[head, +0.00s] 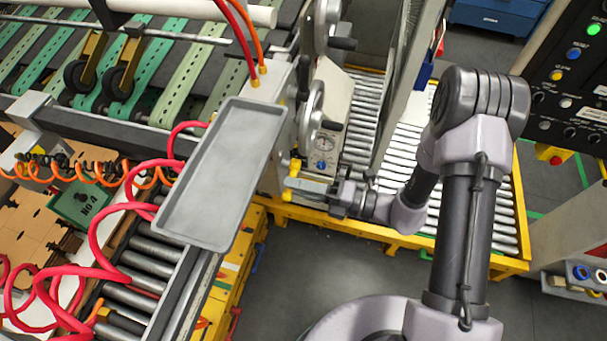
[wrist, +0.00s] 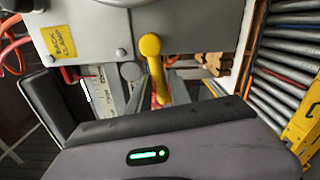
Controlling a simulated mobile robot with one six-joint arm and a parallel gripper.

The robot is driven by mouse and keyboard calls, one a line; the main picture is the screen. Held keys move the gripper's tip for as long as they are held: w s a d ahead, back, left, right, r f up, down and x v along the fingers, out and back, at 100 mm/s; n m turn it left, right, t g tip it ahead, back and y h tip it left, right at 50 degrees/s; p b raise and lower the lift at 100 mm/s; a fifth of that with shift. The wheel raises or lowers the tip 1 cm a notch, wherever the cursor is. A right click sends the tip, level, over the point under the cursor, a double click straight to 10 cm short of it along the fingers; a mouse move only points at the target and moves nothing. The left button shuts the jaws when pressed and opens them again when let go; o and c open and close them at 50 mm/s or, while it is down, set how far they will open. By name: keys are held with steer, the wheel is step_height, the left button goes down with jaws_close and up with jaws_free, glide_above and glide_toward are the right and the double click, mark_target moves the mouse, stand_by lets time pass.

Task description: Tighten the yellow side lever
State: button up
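The yellow side lever (wrist: 152,62) hangs from the lower side of a grey machine housing in the wrist view, its rounded pivot at the top and its arm pointing down. In the head view yellow lever parts (head: 295,166) show on the side of the machine, just left of my gripper (head: 308,187). My gripper points left at the lever. In the wrist view its grey fingers (wrist: 160,92) stand on either side of the lever's lower end and look apart, with a narrow gap. Whether either finger touches the lever is hard to see.
A grey tray (head: 222,175) stands close to the left of the lever. A pressure gauge (head: 325,145) and a blue knob sit above my gripper. A yellow-framed roller conveyor (head: 450,245) lies below my arm. A control panel (head: 570,85) is at the right.

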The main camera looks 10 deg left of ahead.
steer(key=w+f+n+b, duration=0.1)
steer(key=n+b, duration=0.3)
steer(key=b, duration=0.1)
steer(key=w+f+n+b, duration=0.1)
steer(key=f+n+b, duration=0.1)
steer(key=n+b, duration=0.2)
steer(key=w+f+n+b, duration=0.1)
steer(key=n+b, duration=0.3)
steer(key=b, duration=0.1)
steer(key=shift+w+f+n+b, duration=0.2)
steer(key=shift+w+n+b, duration=0.15)
steer(key=shift+n+b, duration=0.05)
steer(key=w+n+b, duration=0.1)
steer(key=n+b, duration=0.2)
steer(key=b, duration=0.1)
steer(key=shift+w+d+n, duration=0.1)
steer(key=shift+w+n, duration=0.25)
steer(key=shift+n, duration=0.05)
steer(key=d+b, duration=0.1)
steer(key=d, duration=0.8)
steer(key=shift+s, duration=0.4)
